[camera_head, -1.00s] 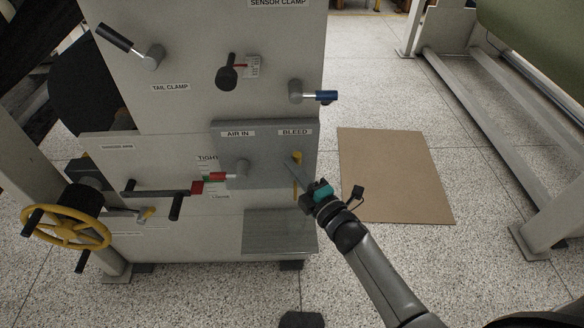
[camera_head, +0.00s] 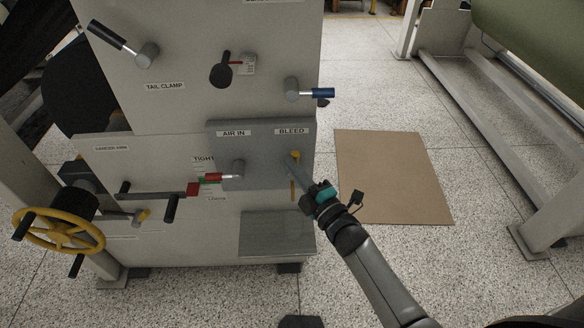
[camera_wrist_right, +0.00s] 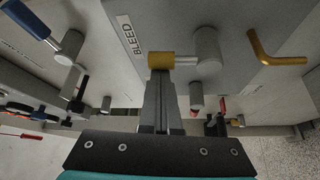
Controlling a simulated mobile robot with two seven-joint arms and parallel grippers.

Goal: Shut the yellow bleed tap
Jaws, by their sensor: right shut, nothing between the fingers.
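The yellow bleed tap (camera_head: 295,155) is on the grey panel under the BLEED label (camera_head: 292,131). In the right wrist view, its yellow sleeve (camera_wrist_right: 160,60) sits on a short silver stem from a grey round hub (camera_wrist_right: 208,47). My right gripper (camera_head: 289,163) reaches in from the lower right, partly covering the tap. In the wrist view, its fingers (camera_wrist_right: 160,76) are shut and empty, with tips right at the yellow sleeve; I cannot tell whether they touch. My left gripper is not in view.
A bent yellow rod (camera_wrist_right: 278,60) projects near the tap. The red-handled AIR IN lever (camera_head: 221,176) is left of it, and a blue-handled lever (camera_head: 318,92) is above. A yellow handwheel (camera_head: 60,230) stands at far left. A brown board (camera_head: 392,175) lies on the floor.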

